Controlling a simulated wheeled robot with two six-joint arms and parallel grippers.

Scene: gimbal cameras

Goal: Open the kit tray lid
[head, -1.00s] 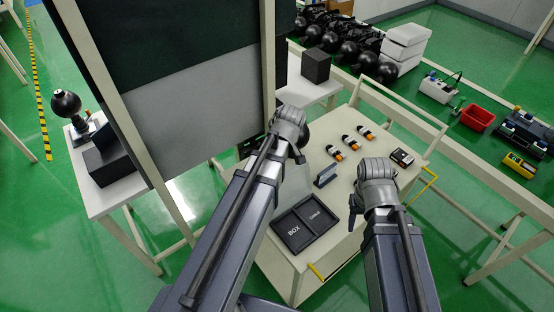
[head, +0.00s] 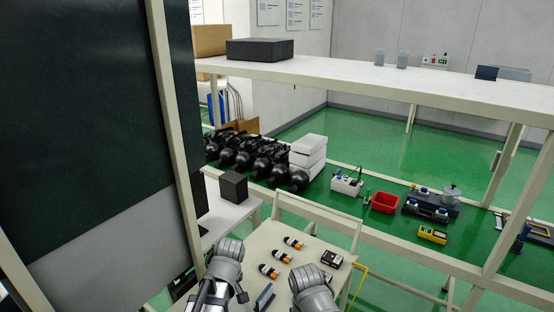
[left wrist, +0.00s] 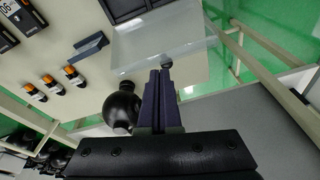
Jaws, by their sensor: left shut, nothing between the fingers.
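In the left wrist view, the black kit tray (left wrist: 128,8) is cut off by the top edge. Its clear lid (left wrist: 150,42) extends out from the tray's edge toward my left gripper, at an angle I cannot judge. A small dark knob (left wrist: 166,61) sits at the lid's near edge. My left gripper (left wrist: 159,72) is shut and empty, its fingertips right beside the knob; whether they touch is unclear. In the head view, the tray is out of frame. My right arm's grey end (head: 313,285) shows at the bottom, its fingers hidden.
A black round object (left wrist: 121,108) is close beside my left gripper. A dark board (head: 95,120) blocks the left side.

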